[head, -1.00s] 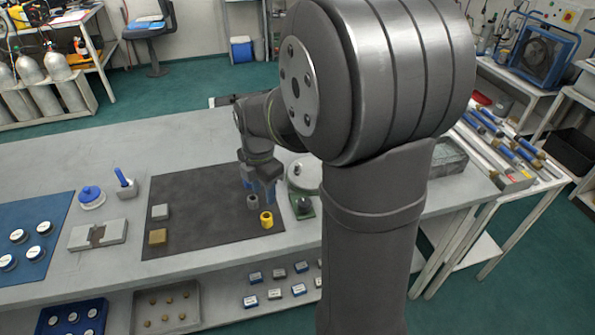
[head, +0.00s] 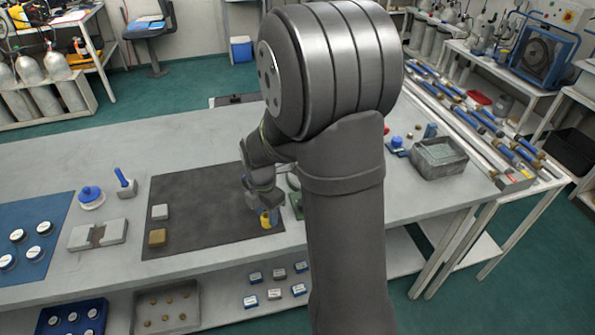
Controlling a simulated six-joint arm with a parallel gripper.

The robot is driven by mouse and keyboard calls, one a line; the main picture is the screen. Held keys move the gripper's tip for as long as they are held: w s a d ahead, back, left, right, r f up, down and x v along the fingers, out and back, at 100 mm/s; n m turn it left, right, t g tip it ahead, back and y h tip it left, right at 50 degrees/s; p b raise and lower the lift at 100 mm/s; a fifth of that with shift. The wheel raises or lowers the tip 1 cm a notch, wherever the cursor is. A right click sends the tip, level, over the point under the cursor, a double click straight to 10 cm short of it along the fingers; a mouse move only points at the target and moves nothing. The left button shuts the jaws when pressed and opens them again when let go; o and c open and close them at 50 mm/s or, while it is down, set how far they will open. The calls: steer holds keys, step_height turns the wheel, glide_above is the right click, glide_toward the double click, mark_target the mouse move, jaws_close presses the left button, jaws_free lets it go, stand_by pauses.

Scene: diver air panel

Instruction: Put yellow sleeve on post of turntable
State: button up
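The yellow sleeve (head: 266,222) stands on the dark mat near its right front edge, partly covered by my gripper. My gripper (head: 269,214) points down at the sleeve, with its fingertips at the sleeve's upper part. The view is too small to tell whether the fingers are closed on it. The turntable is to the right of the sleeve and mostly hidden behind my arm. Only a strip of its green base (head: 297,206) and a bit of its pale disc (head: 292,181) show. Its post cannot be seen.
The dark mat (head: 200,200) also holds a grey block (head: 160,212) and a brass block (head: 157,237) at its left. Blue-handled tools (head: 124,180) stand left of the mat. A grey tray (head: 438,157) is at the right. The mat's middle is clear.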

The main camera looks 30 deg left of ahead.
steer(key=shift+c, duration=0.2)
steer(key=c, duration=0.7)
steer(key=shift+r, duration=0.1)
steer(key=shift+r, duration=1.8)
steer(key=shift+w, duration=0.1)
steer(key=w+a+r, duration=0.1)
steer(key=w+r, duration=0.3)
steer(key=w, duration=0.5)
steer(key=w+a+r, duration=0.1)
steer(key=w+r, duration=0.4)
steer(key=w, duration=0.5)
steer(key=shift+d+f, duration=0.15)
steer(key=shift+f, duration=1.35)
steer(key=shift+d+f, duration=0.1)
steer(key=shift+f, duration=1.35)
